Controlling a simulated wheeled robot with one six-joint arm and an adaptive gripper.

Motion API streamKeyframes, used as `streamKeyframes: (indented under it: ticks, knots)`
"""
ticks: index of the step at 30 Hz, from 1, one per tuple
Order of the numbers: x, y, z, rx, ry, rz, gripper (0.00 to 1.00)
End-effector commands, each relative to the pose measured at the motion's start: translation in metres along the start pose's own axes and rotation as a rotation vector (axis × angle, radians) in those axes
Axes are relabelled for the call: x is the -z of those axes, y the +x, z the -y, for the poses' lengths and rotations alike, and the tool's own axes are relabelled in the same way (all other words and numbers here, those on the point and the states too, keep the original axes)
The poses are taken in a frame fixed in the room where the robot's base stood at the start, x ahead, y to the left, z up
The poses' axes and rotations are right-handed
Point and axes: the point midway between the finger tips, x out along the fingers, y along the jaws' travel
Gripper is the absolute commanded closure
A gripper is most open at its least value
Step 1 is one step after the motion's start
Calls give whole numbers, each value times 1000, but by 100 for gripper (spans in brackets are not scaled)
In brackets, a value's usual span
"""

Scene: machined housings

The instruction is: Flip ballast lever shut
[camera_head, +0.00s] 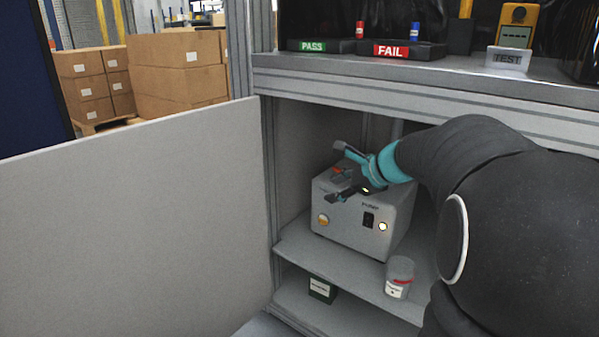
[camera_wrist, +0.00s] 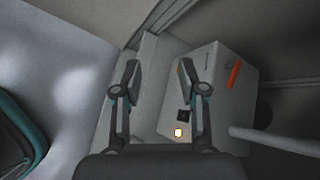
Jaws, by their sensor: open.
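A pale grey box (camera_head: 339,229) stands on the cabinet's upper shelf, with a black switch (camera_head: 368,219), a lit lamp (camera_head: 382,226) and an amber round part on its front. A red-orange lever (camera_wrist: 235,73) lies on its top face; in the head view it shows as a small red patch (camera_head: 337,170) between my fingers, partly hidden. My gripper (camera_head: 335,173) is open and empty above the box. In the wrist view the gripper (camera_wrist: 160,67) has the lever to the right of its right finger, apart from it. I cannot tell which lever position is shut.
A green-black carton (camera_head: 322,290) is below. A pale pipe (camera_wrist: 270,140) crosses near the box. The open door panel (camera_head: 130,220) fills the left.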

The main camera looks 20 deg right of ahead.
Motion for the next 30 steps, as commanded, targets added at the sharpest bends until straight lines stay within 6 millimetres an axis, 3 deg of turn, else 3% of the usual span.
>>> streamKeyframes:
  ticks: [1,6,12,20,30]
  knots:
    - [22,7,22,39,126,20,58]
    - [78,12,87,163,496,113,58]
    - [120,10,124,242,727,188,58]
    - [126,26,136,254,772,207,58]
    - [120,85,154,253,769,205,58]
